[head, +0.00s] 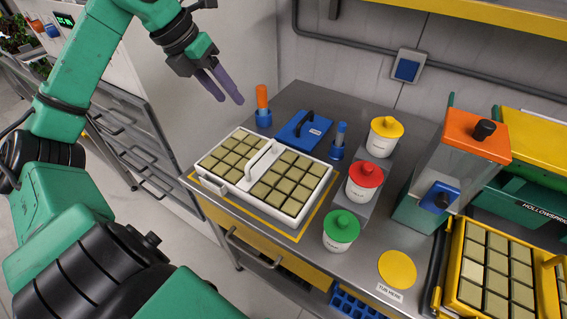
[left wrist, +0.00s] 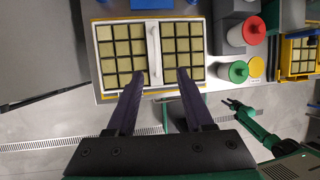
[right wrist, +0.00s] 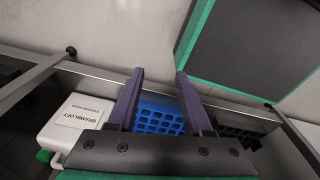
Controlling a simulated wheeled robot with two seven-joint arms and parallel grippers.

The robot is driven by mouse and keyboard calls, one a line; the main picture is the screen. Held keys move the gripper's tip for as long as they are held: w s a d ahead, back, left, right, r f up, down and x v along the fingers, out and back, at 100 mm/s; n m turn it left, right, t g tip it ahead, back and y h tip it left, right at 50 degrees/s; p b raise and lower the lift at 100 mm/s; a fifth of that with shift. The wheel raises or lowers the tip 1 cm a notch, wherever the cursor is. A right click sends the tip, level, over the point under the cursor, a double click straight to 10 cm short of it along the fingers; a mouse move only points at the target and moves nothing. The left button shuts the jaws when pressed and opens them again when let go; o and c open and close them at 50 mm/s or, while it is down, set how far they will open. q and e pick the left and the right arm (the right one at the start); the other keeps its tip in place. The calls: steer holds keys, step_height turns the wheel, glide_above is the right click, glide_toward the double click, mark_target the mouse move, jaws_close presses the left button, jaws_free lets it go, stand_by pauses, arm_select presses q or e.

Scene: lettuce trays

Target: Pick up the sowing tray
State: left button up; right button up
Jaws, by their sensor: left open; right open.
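The sowing tray (head: 238,200) is white, with two blocks of brown square cells and a white handle bar (head: 262,160) across its middle. It lies flat on a yellow-edged area at the left of the steel bench. My left gripper (head: 230,100) is open and empty, above and behind the tray in the head view. In the left wrist view the tray (left wrist: 99,74) lies beyond the open fingers, with the handle (left wrist: 154,50) upright in the picture between them. My right gripper (right wrist: 160,72) is open and empty over a blue crate (right wrist: 158,116), low down away from the tray.
Behind the tray stand an orange-handled tool (head: 262,97), a blue lidded box (head: 304,131) and a blue holder (head: 337,149). Green (head: 341,228), red (head: 364,178) and yellow (head: 385,133) lidded pots stand at its right. A yellow-framed tray (head: 468,292) is further right. A white wall rises behind.

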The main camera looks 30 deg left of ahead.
arm_select(q)
step_height(320, 180, down, 4)
steer(key=b, duration=0.7)
glide_toward(262, 153)
arm_select(e)
step_height(262, 153, down, 8)
steer(key=s, duration=0.1)
arm_select(q)
steer(key=p+x, duration=0.1)
steer(key=x, duration=0.2)
steer(key=p+x, duration=0.2)
steer(key=x, duration=0.1)
steer(key=p+x, duration=0.2)
steer(key=x, duration=0.2)
steer(key=shift+w+a, duration=0.2)
steer(key=shift+a, duration=0.1)
steer(key=shift+f, duration=0.3)
arm_select(e)
steer(key=r, duration=0.5)
steer(key=shift+w+d, duration=0.1)
steer(key=shift+w, duration=0.3)
arm_select(q)
steer(key=shift+f+b, duration=0.25)
steer(key=shift+b, duration=0.1)
arm_select(e)
steer(key=shift+f, duration=0.4)
arm_select(q)
steer(key=shift+r, duration=0.1)
jaws_close()
